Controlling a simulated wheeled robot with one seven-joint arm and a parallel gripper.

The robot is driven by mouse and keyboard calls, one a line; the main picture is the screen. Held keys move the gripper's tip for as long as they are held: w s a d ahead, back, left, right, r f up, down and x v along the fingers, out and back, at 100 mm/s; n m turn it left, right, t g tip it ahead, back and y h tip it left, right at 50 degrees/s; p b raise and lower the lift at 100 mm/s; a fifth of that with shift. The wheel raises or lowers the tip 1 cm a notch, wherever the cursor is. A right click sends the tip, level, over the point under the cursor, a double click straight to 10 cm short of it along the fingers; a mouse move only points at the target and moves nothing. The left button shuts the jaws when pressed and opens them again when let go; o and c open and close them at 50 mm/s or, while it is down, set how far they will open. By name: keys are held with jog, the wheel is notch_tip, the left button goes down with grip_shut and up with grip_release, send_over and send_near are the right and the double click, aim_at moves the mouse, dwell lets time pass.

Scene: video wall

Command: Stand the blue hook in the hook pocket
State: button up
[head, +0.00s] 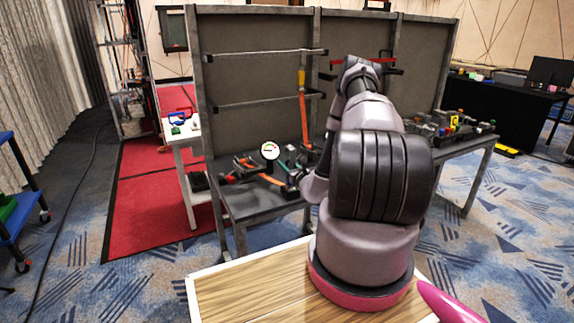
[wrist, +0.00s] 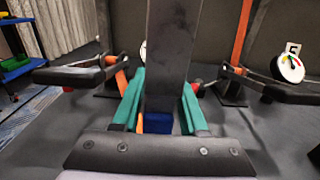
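In the wrist view, a dark upright bar with a blue block at its lower end, which I take as the blue hook (wrist: 158,122), stands between the teal fingers of my gripper (wrist: 163,92). The fingertips sit close against both sides of the bar, so the gripper looks shut on it. The bar rises toward the camera and covers the middle of the view. In the head view my gripper (head: 291,164) is low over the dark table (head: 262,202), partly behind my arm. I cannot make out the hook pocket in either view.
Black arms on orange-marked stands flank my gripper, left (wrist: 75,72) and right (wrist: 295,92). A white round dial (wrist: 290,68) is at the right; one shows in the head view (head: 270,151). Grey panels (head: 250,75) with rails stand behind the table.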

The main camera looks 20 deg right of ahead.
jog(key=shift+o, duration=0.6)
jog(key=s, duration=1.2)
jog(key=shift+d+r, duration=0.15)
jog(key=shift+d, duration=0.05)
